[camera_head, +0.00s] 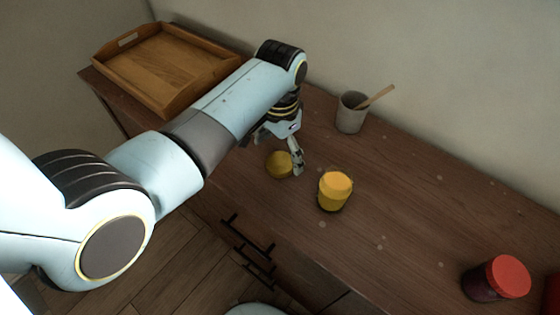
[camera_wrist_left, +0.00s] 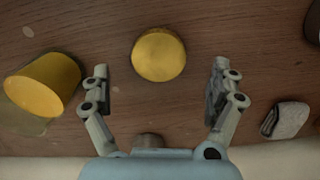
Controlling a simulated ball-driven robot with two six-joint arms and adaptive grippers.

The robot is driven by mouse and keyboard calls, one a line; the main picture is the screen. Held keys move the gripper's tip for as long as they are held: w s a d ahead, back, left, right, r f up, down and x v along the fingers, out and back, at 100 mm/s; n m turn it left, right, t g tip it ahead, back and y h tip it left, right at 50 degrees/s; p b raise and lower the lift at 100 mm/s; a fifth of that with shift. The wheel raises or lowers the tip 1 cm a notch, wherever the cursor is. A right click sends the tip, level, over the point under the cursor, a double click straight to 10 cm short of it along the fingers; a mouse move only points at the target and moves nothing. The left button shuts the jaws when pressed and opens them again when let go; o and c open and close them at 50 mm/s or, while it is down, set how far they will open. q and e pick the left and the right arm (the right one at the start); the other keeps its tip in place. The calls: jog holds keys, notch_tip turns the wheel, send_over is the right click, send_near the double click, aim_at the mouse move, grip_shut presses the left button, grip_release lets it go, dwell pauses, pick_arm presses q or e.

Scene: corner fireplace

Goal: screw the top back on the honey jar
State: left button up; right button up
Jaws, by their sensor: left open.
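The honey jar (camera_head: 333,197) stands upright on the wooden counter, yellow, just right of my left gripper; the left wrist view shows it at the left (camera_wrist_left: 38,88). A round yellow lid (camera_head: 278,166) lies on the counter, apart from the jar. My left gripper (camera_head: 284,158) is open above the lid. In the left wrist view the lid (camera_wrist_left: 158,54) appears between and slightly beyond the open fingertips (camera_wrist_left: 160,75), with gaps on both sides. In the head view the arm and hand hide part of the gripper. My right gripper is not in view.
A wooden tray (camera_head: 112,72) sits at the back left. A grey cup with a wooden stick (camera_head: 351,118) stands near the wall. A red-lidded jar (camera_head: 505,277) is at the front right. A small grey object (camera_wrist_left: 286,120) lies right of the gripper in the wrist view.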

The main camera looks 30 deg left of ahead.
aim_at(280, 162)
pick_arm(q)
jog(key=shift+f, duration=1.6)
jog(key=c, duration=0.9)
notch_tip(280, 162, up, 10)
jog(key=shift+r, duration=0.1)
jog(key=shift+p, duration=0.3)
